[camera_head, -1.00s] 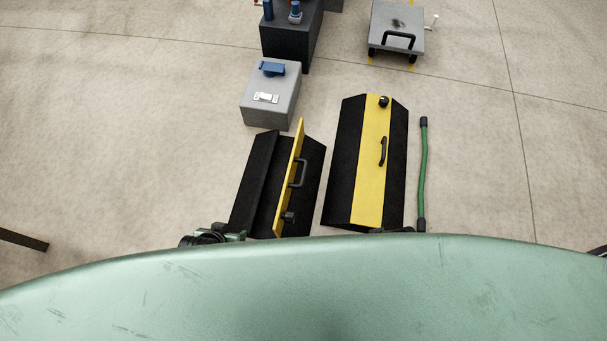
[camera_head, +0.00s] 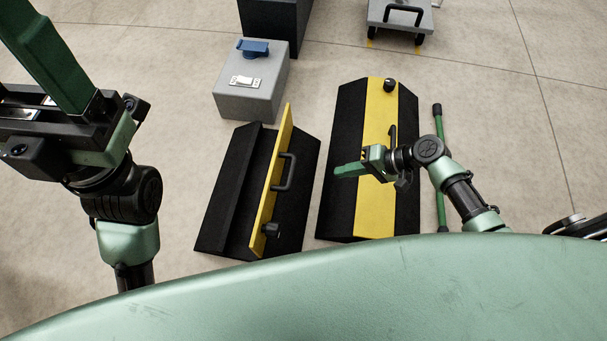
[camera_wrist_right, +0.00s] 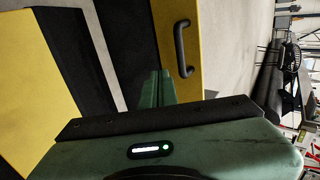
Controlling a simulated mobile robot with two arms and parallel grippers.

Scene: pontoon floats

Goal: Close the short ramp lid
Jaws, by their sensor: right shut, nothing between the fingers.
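The short black ramp (camera_head: 225,200) lies on the floor left of centre in the head view. Its yellow lid (camera_head: 272,180) stands up on edge, open, with a black handle (camera_head: 287,172) and a dark knob (camera_head: 271,230) on its right face. My right gripper (camera_head: 338,172) is shut and empty above the longer ramp, its fingers pointing left towards the raised lid and apart from it. The lid also shows at the left of the right wrist view (camera_wrist_right: 40,80). My left gripper (camera_head: 45,55) is raised at the upper left; its jaw opening is unclear.
The longer ramp (camera_head: 345,130) lies to the right with its yellow lid (camera_head: 378,120) flat. A grey box (camera_head: 250,95) stands behind the short ramp. A grey cart (camera_head: 400,18) stands at the back. Floor at far right is clear.

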